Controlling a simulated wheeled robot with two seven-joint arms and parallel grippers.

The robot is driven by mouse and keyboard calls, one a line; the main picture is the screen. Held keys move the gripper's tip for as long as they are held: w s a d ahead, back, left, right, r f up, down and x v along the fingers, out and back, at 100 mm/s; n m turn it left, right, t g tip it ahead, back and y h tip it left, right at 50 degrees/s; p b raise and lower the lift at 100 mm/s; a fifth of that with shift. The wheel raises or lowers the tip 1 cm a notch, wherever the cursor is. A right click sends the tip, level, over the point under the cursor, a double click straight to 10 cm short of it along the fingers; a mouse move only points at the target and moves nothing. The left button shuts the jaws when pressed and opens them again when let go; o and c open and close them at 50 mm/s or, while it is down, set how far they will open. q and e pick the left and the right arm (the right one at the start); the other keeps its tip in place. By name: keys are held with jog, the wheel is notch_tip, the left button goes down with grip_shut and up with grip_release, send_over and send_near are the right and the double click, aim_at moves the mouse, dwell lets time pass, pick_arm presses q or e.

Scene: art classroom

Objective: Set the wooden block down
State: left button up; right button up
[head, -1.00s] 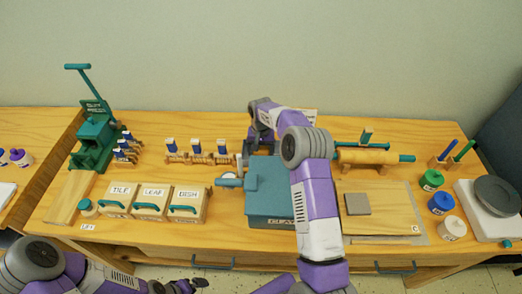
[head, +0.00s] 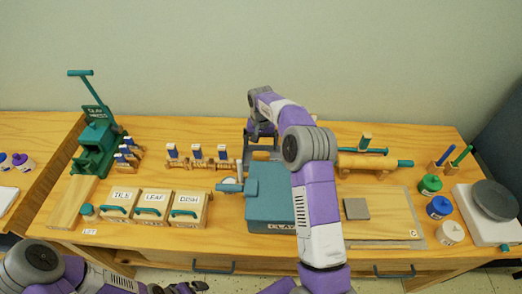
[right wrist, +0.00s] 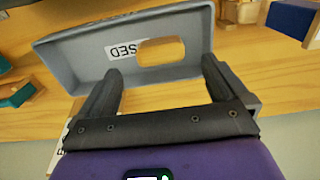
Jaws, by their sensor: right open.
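My right gripper (right wrist: 160,92) is open, with its two dark fingers spread apart and nothing seen between them. In the head view it (head: 262,135) is behind the teal clay box, partly hidden by my arm. I cannot tell whether this is the wooden block or an opening onto the table. My left gripper (head: 180,287) is at the bottom edge, its fingers unclear.
The teal clay box (head: 268,200) stands in front of the right gripper. Several blue-topped wooden tools (head: 197,152) stand left of it. Boxes labelled TILE, LEAF and DISH (head: 152,206) are at the front left. A rolling pin (head: 370,162) and a board with a grey slab (head: 356,208) are right.

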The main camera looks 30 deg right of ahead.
aim_at(261, 153)
notch_tip(261, 153, up, 5)
jog(key=shift+r+p, duration=0.1)
jog(key=shift+p, duration=0.3)
